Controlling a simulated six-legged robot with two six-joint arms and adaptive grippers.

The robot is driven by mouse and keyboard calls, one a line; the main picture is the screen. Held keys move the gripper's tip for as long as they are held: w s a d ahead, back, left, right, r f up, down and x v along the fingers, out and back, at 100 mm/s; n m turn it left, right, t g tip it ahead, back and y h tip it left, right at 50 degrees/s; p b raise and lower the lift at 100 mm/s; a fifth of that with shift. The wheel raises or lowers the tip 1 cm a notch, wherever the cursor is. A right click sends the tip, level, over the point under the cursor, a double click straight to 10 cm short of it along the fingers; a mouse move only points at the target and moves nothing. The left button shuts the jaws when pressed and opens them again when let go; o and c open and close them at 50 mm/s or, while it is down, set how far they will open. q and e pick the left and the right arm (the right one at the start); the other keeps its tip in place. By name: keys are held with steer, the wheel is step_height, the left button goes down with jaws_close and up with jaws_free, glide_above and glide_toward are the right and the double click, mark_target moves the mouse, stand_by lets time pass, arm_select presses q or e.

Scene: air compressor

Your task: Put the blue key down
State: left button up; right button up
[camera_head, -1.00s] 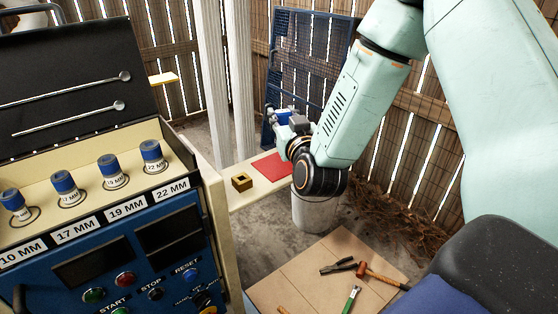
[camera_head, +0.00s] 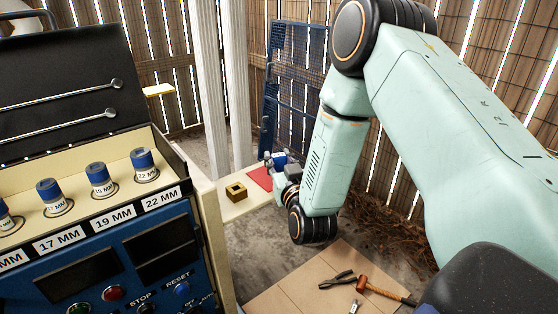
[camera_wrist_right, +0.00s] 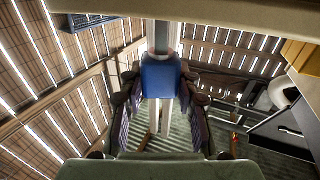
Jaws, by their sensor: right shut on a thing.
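My right gripper (camera_head: 276,162) is shut on the blue key, beside the red mat in the head view. In the right wrist view the blue key (camera_wrist_right: 160,76) sits between the two fingers of the gripper (camera_wrist_right: 160,90), with a grey shaft beyond its blue block. In the head view only a small blue part of the key (camera_head: 280,159) shows, partly hidden by the gripper. The red mat (camera_head: 260,178) lies on a pale ledge (camera_head: 232,207); the gripper covers part of its right side. I cannot tell whether the key touches anything. My left gripper is not in view.
A brass block with a square hole (camera_head: 236,192) stands on the ledge left of the mat. The blue compressor panel (camera_head: 110,265) with several blue-topped sockets fills the left. Pliers (camera_head: 337,281) and a hammer (camera_head: 380,290) lie on a board below. A blue mesh frame (camera_head: 290,90) stands behind.

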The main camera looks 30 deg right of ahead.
steer(key=shift+s+f, duration=0.1)
steer(key=shift+s, duration=0.1)
steer(key=o, duration=1.1)
steer(key=shift+w+f, duration=0.15)
steer(key=shift+w, duration=0.05)
steer(key=shift+o, duration=0.2)
steer(key=shift+s, duration=0.15)
steer(key=shift+r, duration=0.2)
